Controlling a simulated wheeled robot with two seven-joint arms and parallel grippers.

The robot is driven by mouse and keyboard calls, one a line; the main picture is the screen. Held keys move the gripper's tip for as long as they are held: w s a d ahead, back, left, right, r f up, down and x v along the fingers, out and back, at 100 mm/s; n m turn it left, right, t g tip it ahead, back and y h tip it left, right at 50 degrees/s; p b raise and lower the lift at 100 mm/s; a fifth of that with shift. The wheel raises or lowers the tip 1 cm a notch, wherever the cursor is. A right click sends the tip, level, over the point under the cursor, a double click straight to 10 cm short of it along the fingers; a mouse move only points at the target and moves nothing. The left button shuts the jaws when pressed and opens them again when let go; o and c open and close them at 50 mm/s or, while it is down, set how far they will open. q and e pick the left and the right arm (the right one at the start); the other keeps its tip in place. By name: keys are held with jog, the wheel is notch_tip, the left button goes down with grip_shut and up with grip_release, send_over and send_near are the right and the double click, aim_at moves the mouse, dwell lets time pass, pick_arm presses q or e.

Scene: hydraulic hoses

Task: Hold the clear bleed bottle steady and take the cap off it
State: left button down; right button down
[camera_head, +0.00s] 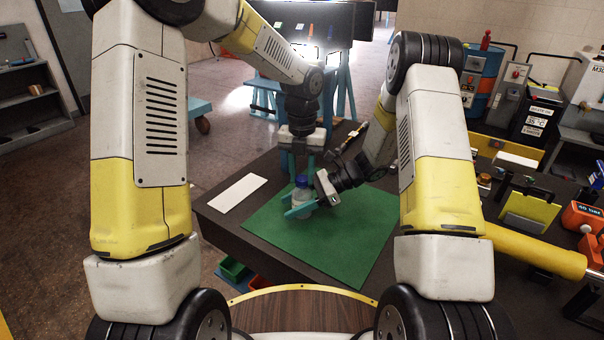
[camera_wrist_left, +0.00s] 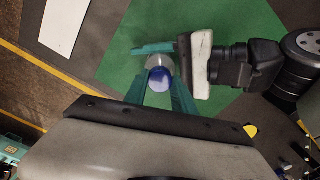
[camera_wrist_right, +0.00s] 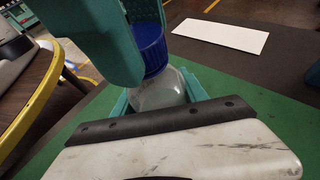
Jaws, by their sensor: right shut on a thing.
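The clear bleed bottle (camera_head: 301,205) stands upright on the green mat (camera_head: 340,250), with its blue cap (camera_head: 301,181) on top. My right gripper (camera_head: 300,212) reaches in from the right and is shut on the bottle's body below the cap; the body shows between its teal fingers in the right wrist view (camera_wrist_right: 158,95). My left gripper (camera_head: 302,172) points down from above, its teal fingers open on either side of the blue cap (camera_wrist_left: 160,77). In the right wrist view one left finger hides part of the cap's side (camera_wrist_right: 152,52).
A white flat panel (camera_head: 238,192) lies on the dark table left of the mat. A brush-like tool (camera_head: 352,137) lies behind the mat. A yellow stand (camera_head: 530,210) and an orange gauge box (camera_head: 581,217) are at the right. The mat's front is clear.

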pick_arm(q)
jog(key=n, duration=1.3)
jog(key=shift+n, duration=0.4)
jog(key=n, duration=1.6)
jog(key=shift+r, duration=0.1)
jog(key=n, duration=0.6)
jog(key=shift+n, duration=0.4)
jog(key=n, duration=0.4)
jog(key=shift+n, duration=0.4)
jog(key=n, duration=1.2)
jog(key=shift+n, duration=0.3)
jog(key=shift+r, duration=0.2)
jog(key=shift+r, duration=0.95)
